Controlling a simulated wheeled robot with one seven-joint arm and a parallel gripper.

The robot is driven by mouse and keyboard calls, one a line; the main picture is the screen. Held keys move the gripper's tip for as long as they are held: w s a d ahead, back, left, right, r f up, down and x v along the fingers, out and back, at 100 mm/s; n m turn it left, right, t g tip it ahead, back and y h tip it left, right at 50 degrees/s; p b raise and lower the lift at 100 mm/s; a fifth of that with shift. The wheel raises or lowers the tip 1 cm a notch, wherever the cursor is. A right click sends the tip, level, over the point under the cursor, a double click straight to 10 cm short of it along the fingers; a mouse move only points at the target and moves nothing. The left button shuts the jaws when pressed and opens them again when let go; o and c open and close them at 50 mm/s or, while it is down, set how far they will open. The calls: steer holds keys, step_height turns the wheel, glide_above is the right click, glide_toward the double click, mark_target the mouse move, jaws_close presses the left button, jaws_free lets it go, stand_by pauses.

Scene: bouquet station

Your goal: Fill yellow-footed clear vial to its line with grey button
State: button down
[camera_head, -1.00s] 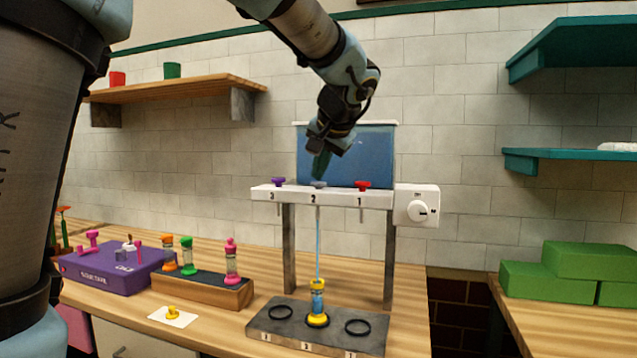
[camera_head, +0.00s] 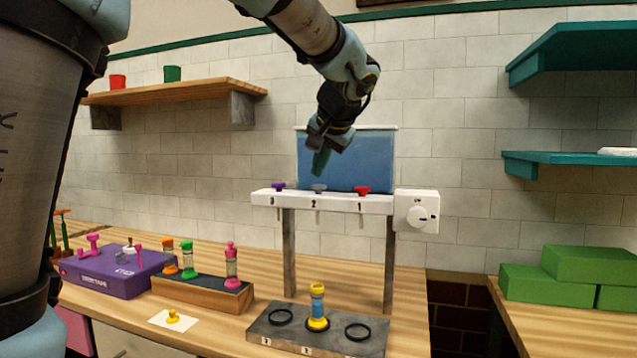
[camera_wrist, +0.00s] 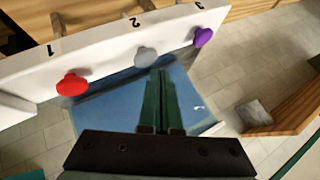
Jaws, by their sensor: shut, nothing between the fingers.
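The yellow-footed clear vial (camera_head: 317,303) stands upright at the middle place of the dark base, under spout 2, with blue liquid inside; its fill line is too small to make out. The grey button (camera_head: 319,188) sits on top of the white dispenser bar above the number 2, and it also shows in the wrist view (camera_wrist: 146,57). My gripper (camera_head: 320,163) is shut and empty, pointing down just above the grey button. In the wrist view its green fingers (camera_wrist: 160,88) are together, with a small gap to the button. No stream shows under spout 2.
A purple button (camera_head: 279,186) and a red button (camera_head: 361,190) flank the grey one. A white dial box (camera_head: 417,211) is at the bar's right end, and a blue tank (camera_head: 360,160) stands behind. Other vials stand on a wooden rack (camera_head: 205,292) at left.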

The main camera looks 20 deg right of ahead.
mark_target(319, 186)
steer(key=shift+r, duration=0.1)
steer(key=shift+r+p, duration=1.7)
steer(key=shift+r, duration=0.75)
stand_by(1.7)
steer(key=shift+r, duration=1.9)
steer(key=shift+f+b, duration=0.15)
steer(key=shift+b, duration=0.15)
step_height(319, 186, down, 9)
steer(key=b, duration=0.6)
steer(key=shift+r+b, duration=0.2)
steer(key=shift+b, duration=0.1)
